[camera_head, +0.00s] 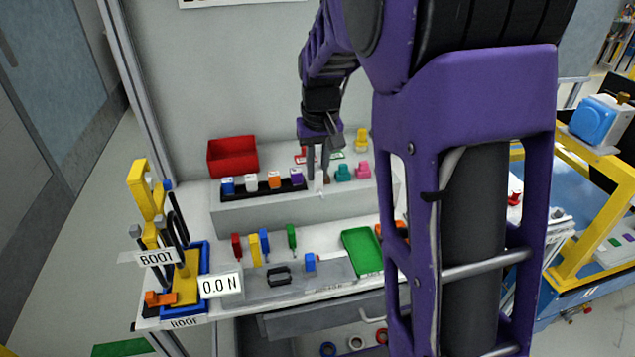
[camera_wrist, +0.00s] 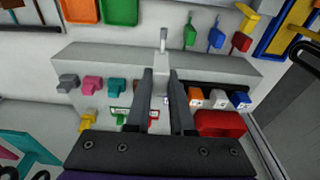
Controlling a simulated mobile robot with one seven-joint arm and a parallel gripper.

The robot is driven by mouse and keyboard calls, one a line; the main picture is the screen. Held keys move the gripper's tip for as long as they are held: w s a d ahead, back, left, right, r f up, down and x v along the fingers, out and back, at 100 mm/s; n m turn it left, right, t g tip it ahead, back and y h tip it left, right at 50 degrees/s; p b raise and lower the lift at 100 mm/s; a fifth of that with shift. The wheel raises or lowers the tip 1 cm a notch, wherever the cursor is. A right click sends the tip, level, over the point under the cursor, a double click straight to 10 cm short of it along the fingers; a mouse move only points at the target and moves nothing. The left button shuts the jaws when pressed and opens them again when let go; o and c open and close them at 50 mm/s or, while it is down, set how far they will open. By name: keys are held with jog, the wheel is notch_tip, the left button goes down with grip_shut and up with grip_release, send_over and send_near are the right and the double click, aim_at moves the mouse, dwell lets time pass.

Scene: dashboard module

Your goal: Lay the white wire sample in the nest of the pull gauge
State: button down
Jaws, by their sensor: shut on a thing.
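My gripper (camera_head: 318,178) is above the raised grey shelf, pointing down, with its fingers close together. In the wrist view the two dark fingers (camera_wrist: 162,75) reach forward, and a small white piece with a grey end, apparently the white wire sample (camera_wrist: 163,40), shows at their tips. In the head view it is a small white bit (camera_head: 321,190) below the fingertips. The pull gauge (camera_head: 186,280), a blue-framed stand with yellow parts, is at the table's left end beside a "0.0 N" display (camera_head: 220,285). I cannot make out its nest clearly. My gripper is well right of it.
A yellow post (camera_head: 140,185) rises near the gauge. My arm hides the right side.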

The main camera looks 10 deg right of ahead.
jog(key=shift+a+r, duration=0.1)
jog(key=shift+r, duration=0.45)
jog(key=s+a+f+m+g+h, duration=0.1)
jog(key=s+a+f+m, duration=0.2)
jog(key=m, duration=0.6)
jog(key=s+a+f+m, duration=0.4)
jog(key=s+a+m, duration=0.3)
jog(key=m, duration=0.2)
jog(key=shift+s+a+f+g+h+b, duration=0.25)
jog(key=shift+s+a+g+h+b, duration=0.1)
jog(key=shift+g+h+b, duration=0.05)
jog(key=shift+f+b, duration=1.9)
jog(key=shift+f, duration=1.05)
jog(key=shift+f+b, duration=0.5)
jog(key=shift+f, duration=0.7)
jog(key=c, duration=0.7)
grip_release()
jog(key=shift+r, duration=0.1)
